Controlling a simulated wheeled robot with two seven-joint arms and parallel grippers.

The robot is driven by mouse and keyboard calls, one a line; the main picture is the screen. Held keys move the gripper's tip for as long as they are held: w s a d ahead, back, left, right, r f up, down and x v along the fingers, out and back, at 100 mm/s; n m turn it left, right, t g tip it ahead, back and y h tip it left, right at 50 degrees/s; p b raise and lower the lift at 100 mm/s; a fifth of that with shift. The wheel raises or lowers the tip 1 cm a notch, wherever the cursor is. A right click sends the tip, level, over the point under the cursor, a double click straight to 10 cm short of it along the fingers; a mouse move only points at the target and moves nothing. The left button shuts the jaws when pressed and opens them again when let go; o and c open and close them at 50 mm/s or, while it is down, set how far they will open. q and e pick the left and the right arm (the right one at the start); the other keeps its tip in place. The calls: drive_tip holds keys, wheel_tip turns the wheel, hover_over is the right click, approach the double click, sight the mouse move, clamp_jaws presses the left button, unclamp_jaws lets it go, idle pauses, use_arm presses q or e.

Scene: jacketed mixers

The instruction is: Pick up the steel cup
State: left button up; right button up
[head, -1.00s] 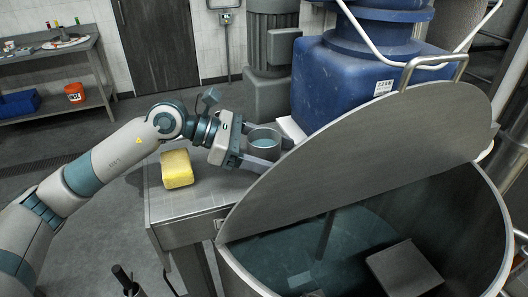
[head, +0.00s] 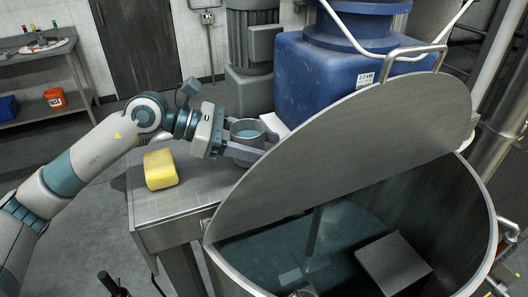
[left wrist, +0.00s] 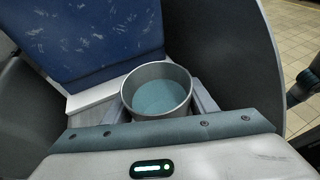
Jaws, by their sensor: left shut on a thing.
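The steel cup (head: 247,133) is a small open grey cup with a blue-grey inside. It is upright at the back right of the steel table (head: 190,190), just behind the tank's tilted lid. My left gripper (head: 243,152) reaches in from the left and is shut on the cup, one finger on each side. In the left wrist view the cup (left wrist: 157,95) sits between the fingers, which are partly hidden by the gripper body. I cannot tell whether its base touches the table. My right gripper is not in view.
A yellow sponge (head: 160,169) lies on the table left of the cup. The big steel lid (head: 345,150) stands tilted close to the cup's right, over an open tank (head: 483,235). A blue machine housing (head: 320,85) is close behind. Open floor lies left of the table.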

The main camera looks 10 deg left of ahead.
use_arm(q)
wheel_tip(320, 180, up, 9)
drive_tip(key=b, duration=0.3)
drive_tip(key=shift+f, duration=0.2)
idle(0.5)
